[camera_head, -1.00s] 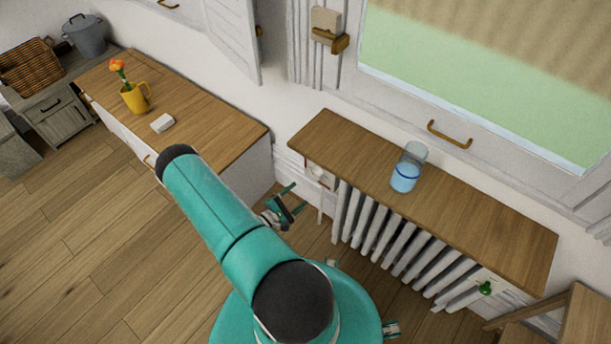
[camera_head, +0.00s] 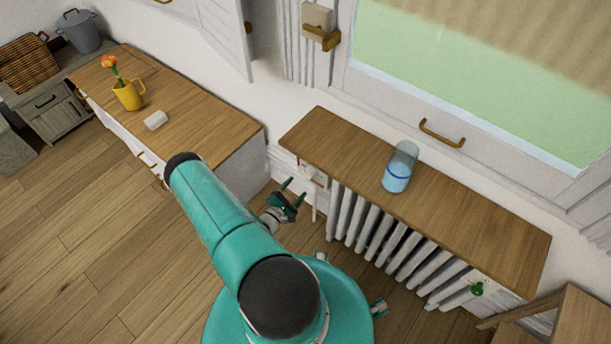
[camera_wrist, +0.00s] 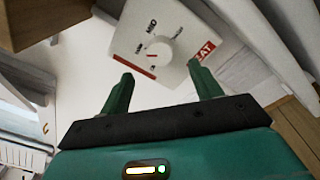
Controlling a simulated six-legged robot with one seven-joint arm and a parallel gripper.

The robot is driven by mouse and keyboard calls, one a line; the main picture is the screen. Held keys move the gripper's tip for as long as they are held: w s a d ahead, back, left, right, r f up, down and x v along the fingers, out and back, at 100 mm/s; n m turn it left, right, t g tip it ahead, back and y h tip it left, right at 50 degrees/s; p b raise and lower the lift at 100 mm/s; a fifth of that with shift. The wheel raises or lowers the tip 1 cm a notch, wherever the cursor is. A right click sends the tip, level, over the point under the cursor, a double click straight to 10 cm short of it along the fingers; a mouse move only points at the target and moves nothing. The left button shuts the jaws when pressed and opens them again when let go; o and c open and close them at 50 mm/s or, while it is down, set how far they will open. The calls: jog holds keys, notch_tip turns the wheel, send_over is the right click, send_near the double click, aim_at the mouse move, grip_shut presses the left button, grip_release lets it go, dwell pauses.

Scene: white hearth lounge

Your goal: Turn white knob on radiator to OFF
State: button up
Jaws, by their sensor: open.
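The white knob (camera_wrist: 160,49) is round and sits on a white dial panel (camera_wrist: 190,38) in the wrist view. The panel has dark markings, one reading MID, and a red label on its right side. A short red line shows at the knob's lower left; I cannot tell surely which setting it marks. My gripper (camera_wrist: 161,76) is open and empty, its green fingers pointing toward the knob, one on each side in the picture, apparently short of it. In the head view my gripper (camera_head: 293,193) is beside the left end of the radiator (camera_head: 385,235), close to the small panel.
A wooden shelf (camera_head: 330,145) tops the radiator and carries a glass of blue liquid (camera_head: 397,170). A green knob (camera_head: 477,289) is at the radiator's right end. A wooden-topped cabinet (camera_head: 195,115) stands left, with a yellow mug (camera_head: 128,96). The floor at left is clear.

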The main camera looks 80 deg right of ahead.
aim_at(307, 174)
jog(key=x, duration=0.7)
jog(key=shift+s+d, duration=0.1)
jog(key=shift+d, duration=0.3)
jog(key=c, duration=1)
